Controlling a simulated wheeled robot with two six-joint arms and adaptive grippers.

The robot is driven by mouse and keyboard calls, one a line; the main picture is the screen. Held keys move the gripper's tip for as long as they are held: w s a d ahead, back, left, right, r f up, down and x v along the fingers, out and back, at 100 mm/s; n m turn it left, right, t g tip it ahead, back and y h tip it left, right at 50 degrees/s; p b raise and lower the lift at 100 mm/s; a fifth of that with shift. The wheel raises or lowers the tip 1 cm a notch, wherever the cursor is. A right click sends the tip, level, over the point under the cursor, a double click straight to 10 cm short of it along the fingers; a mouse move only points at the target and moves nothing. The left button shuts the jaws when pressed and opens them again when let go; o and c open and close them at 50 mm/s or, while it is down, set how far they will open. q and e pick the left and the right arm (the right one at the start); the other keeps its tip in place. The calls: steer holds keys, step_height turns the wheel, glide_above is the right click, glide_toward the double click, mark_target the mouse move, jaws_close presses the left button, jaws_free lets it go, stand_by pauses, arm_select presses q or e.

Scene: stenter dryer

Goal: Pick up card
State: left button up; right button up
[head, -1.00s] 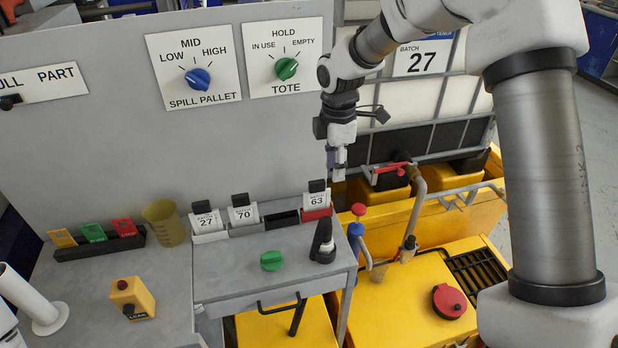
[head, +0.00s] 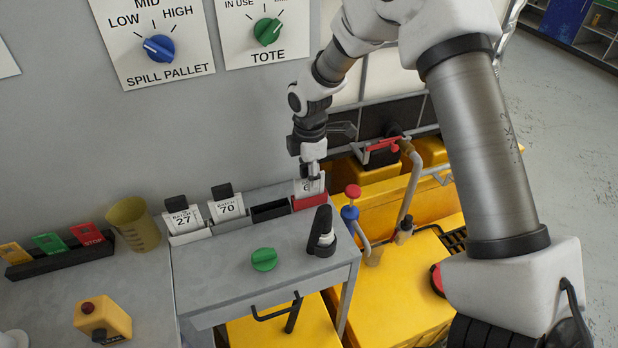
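Three white batch cards stand in a row of holders along the back of the grey table. Card 27 (head: 184,219) and card 70 (head: 227,208) are in light holders, each with a black tab on top. A third card (head: 307,188) stands in the red holder (head: 312,202) at the right end, its number partly covered. My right gripper (head: 312,179) points down at this card's top, its fingertips overlapping it. The fingers are too small to tell whether they are closed on it. My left gripper is not in view.
An empty black holder (head: 270,210) sits between card 70 and the red holder. A red-topped valve (head: 352,191) stands close to the right. A yellow beaker (head: 133,224) stands left.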

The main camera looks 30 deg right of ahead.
steer(key=shift+s+f, duration=0.2)
steer(key=shift+f, duration=0.4)
steer(key=shift+w, duration=0.1)
steer(key=shift+w+f, duration=0.1)
steer(key=shift+c, duration=1)
jaws_close()
